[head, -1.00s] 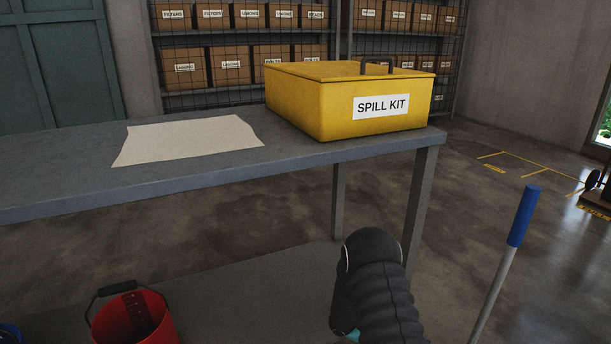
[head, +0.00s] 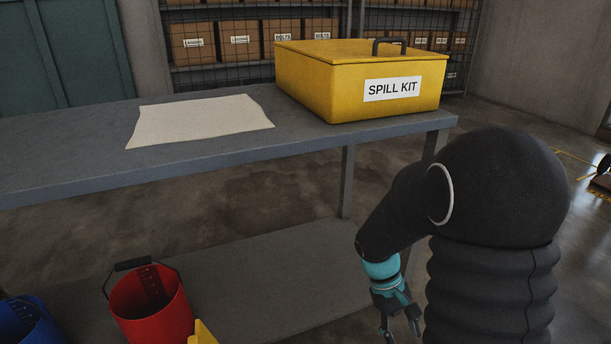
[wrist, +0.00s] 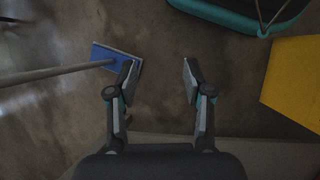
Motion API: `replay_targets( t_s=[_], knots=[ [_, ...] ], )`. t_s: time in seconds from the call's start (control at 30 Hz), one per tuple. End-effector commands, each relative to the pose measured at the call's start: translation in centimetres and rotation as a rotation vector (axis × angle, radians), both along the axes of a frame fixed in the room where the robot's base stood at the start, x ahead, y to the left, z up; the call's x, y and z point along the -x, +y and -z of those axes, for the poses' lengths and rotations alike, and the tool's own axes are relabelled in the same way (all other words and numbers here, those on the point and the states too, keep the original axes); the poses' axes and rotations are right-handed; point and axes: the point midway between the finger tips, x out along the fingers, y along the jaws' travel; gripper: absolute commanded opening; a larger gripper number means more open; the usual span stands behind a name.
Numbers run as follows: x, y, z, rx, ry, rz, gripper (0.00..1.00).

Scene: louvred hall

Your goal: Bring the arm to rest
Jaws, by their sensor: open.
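My gripper (head: 402,330) hangs at the lower right of the head view, below the table top, with its fingers pointing down. In the wrist view my gripper (wrist: 160,78) has its two fingers spread apart with nothing between them. Bare floor shows between the fingertips. My dark arm fills the right of the head view and hides part of the table's right leg.
A grey table (head: 70,160) bears a yellow spill kit box (head: 340,85) and a pale cloth (head: 200,120). A red bucket (head: 150,310) and a blue bucket (head: 25,325) stand below. A blue mop head (wrist: 108,58) lies near the left finger. Shelves (head: 220,70) stand behind.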

Motion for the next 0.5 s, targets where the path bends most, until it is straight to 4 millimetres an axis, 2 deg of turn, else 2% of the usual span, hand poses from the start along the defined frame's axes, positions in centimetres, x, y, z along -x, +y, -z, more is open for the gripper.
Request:
replay_targets(
  t_s=[0.03, 0.5],
  knots=[
    [0.4, 0.5, -1.5, -0.02, -0.047, 0.025, 0.51],
    [4.2, 4.1, -11.6, -0.204, -0.421, 0.213, 0.51]
  ],
)
